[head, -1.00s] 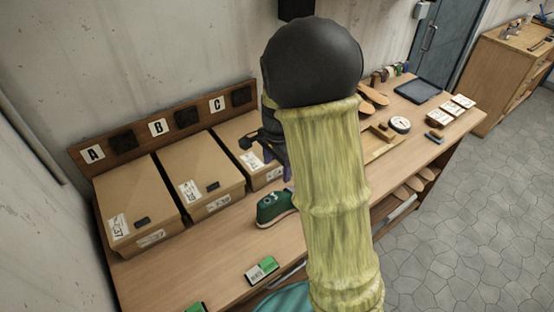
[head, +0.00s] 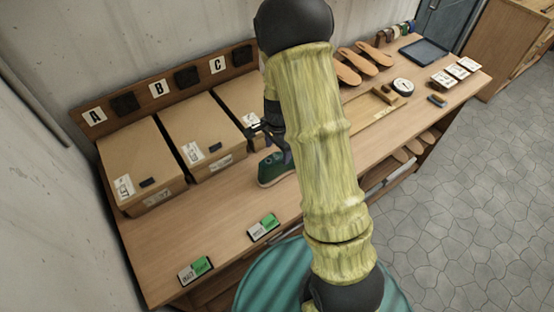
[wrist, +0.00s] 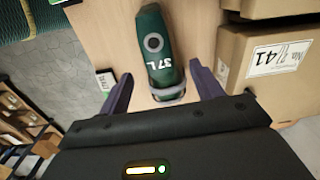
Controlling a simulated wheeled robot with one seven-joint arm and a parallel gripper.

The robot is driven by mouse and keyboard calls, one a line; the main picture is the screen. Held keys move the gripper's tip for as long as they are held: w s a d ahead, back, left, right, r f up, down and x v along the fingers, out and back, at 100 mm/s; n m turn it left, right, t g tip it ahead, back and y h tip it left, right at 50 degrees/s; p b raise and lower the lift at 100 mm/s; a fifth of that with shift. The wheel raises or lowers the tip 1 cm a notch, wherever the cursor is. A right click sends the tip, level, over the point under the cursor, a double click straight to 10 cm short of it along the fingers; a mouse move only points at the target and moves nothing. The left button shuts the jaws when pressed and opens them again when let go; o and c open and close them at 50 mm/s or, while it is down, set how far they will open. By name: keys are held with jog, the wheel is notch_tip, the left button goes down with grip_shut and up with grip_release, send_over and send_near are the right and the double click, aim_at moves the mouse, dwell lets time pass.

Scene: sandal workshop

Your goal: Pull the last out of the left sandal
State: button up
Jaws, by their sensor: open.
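The green last (head: 275,170) stands on the bench in front of the cardboard boxes, partly hidden by my arm in the head view. In the wrist view the green last (wrist: 154,45) shows a "37 L" mark and a round grey spot on top. A grey band (wrist: 169,94) lies around its near end; I cannot make out the rest of the sandal. My gripper (wrist: 160,70) is open, with one dark purple finger on each side of the last and gaps between. In the head view my gripper (head: 270,138) is just above the last, partly hidden.
Cardboard boxes (head: 206,137) stand along the wall under the A, B and C labels. Two green-and-white cards (head: 263,227) lie at the bench front.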

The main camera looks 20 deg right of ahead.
aim_at(271, 165)
jog(key=shift+w+f+p, duration=0.1)
jog(key=shift+f+p, duration=0.6)
jog(key=shift+f, duration=2.85)
jog(key=c, duration=1.3)
jog(key=o, duration=0.5)
jog(key=shift+c, duration=1.3)
jog(key=shift+r, duration=0.1)
jog(key=shift+r, duration=0.1)
jog(key=shift+a, duration=0.1)
jog(key=shift+s+a, duration=0.2)
jog(key=shift+a, duration=0.35)
jog(key=shift+s+a, duration=0.2)
jog(key=shift+a, duration=0.3)
